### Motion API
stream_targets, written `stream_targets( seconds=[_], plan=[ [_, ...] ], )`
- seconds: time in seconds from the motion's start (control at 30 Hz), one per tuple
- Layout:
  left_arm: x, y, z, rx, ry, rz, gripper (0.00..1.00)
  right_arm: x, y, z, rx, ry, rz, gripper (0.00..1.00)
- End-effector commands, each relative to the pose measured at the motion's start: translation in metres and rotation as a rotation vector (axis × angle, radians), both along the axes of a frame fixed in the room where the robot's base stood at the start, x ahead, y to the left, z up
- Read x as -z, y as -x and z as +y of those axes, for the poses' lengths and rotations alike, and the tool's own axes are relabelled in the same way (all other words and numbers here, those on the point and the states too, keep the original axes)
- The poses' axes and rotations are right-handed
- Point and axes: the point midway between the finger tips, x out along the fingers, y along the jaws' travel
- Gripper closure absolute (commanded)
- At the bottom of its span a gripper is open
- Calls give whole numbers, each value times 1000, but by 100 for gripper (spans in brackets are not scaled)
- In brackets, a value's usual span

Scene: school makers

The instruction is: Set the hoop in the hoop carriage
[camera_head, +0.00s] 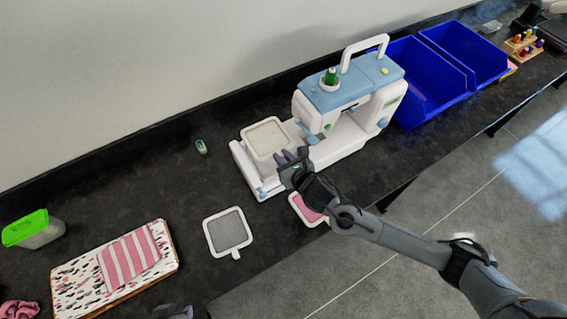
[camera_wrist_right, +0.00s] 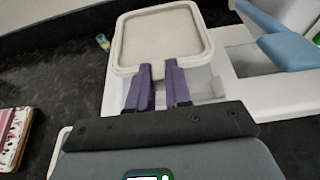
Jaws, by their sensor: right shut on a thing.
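The hoop (camera_head: 267,138) is a white rounded-square frame with cream cloth, over the left end of the white and blue sewing machine (camera_head: 349,90). My right gripper (camera_head: 287,157) is shut on the hoop's near edge; in the right wrist view its purple fingers (camera_wrist_right: 160,70) meet the frame of the hoop (camera_wrist_right: 163,38). The hoop carriage appears to be the white unit (camera_head: 246,172) at the machine's left end, partly under the hoop. I cannot tell whether hoop and carriage touch.
A grey hoop (camera_head: 228,232) and a pink one (camera_head: 306,208), partly behind my arm, lie on the black counter. Blue bins (camera_head: 432,85) stand right of the machine. A cloth-covered board (camera_head: 85,284), a green-lidded box (camera_head: 32,229) and a small spool (camera_head: 201,146) lie left.

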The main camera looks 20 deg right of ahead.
Motion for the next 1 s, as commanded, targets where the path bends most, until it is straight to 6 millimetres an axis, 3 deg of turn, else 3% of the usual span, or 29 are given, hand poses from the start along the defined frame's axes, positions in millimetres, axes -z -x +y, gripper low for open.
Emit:
stream_targets(
  seconds=[0.6, 1.0],
  plan=[
    [5, 0, -5, -5, 16, 0, 57, 53, 0, -1, 2, 0, -2, 100],
    [7, 0, -5, -4, 14, 0, 57, 58, 0, -1, 1, 1, -2, 100]
  ],
)
